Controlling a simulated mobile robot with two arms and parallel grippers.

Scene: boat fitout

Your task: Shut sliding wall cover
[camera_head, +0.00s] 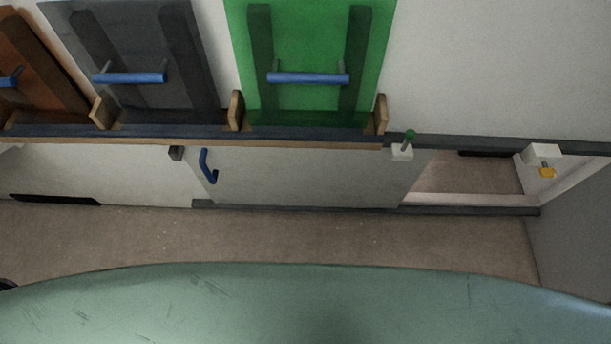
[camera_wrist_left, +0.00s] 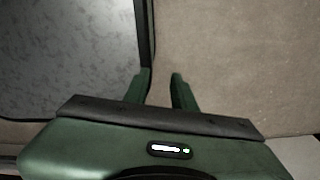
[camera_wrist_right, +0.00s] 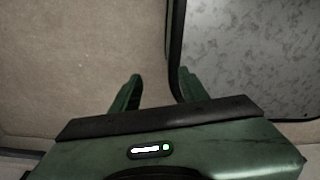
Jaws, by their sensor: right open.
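The sliding wall cover (camera_head: 300,178) is a pale grey panel low on the wall in the head view, with a blue upright handle (camera_head: 208,166) near its left edge. It sits on a dark lower rail (camera_head: 470,210). To its right a recessed opening (camera_head: 465,175) in the wall shows uncovered. My left gripper (camera_wrist_left: 161,78) shows in the left wrist view with its fingers apart and nothing between them. My right gripper (camera_wrist_right: 160,80) shows in the right wrist view, open and empty. Neither gripper is in the head view, so their distance from the cover cannot be told.
Above the cover, a green panel (camera_head: 307,100), a grey panel (camera_head: 140,95) and an orange-brown panel (camera_head: 50,75) stand in a rack with blue handles. A white block with a green-topped pin (camera_head: 403,152) and one with a yellow piece (camera_head: 543,154) sit by the opening.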

